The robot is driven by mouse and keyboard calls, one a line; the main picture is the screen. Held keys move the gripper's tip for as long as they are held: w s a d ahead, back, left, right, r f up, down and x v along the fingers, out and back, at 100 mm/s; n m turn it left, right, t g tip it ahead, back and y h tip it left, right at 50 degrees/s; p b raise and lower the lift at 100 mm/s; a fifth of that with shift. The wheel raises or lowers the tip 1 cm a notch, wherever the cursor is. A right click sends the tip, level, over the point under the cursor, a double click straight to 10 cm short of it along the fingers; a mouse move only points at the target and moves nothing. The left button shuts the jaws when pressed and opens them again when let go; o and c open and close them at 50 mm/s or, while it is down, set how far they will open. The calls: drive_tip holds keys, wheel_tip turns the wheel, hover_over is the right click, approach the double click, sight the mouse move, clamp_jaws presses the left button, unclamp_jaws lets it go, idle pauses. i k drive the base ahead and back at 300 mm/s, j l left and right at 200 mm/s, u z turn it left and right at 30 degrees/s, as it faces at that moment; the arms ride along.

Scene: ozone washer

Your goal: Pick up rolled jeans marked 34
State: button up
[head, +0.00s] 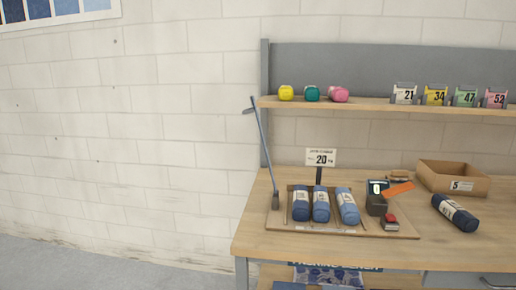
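Three blue rolled jeans stand or lie side by side on a wooden tray (285,222) on the workbench: a dark left roll (301,205), a middle roll (321,206) and a lighter right roll (347,208). Each has a pale label band, too small to read. A fourth, very dark roll (455,213) with a white band lies tilted on the bench at the right, outside the tray. I cannot tell which roll bears 34. A yellow holder marked 34 (435,95) is on the shelf. My gripper is not in view.
The shelf (370,104) also holds yellow, teal and pink rolls and holders marked 21, 47 and 52. A sign reading 20 (320,158) stands behind the tray. A dark device (377,203), red-topped block (391,222), orange item (398,191) and cardboard box (453,178) are nearby. A thin rod (264,150) leans at left.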

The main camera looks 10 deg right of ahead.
sight(321, 214)
drive_tip(key=j+z, duration=0.45)
drive_tip(key=j, duration=1.55)
drive_tip(key=i+l, duration=0.95)
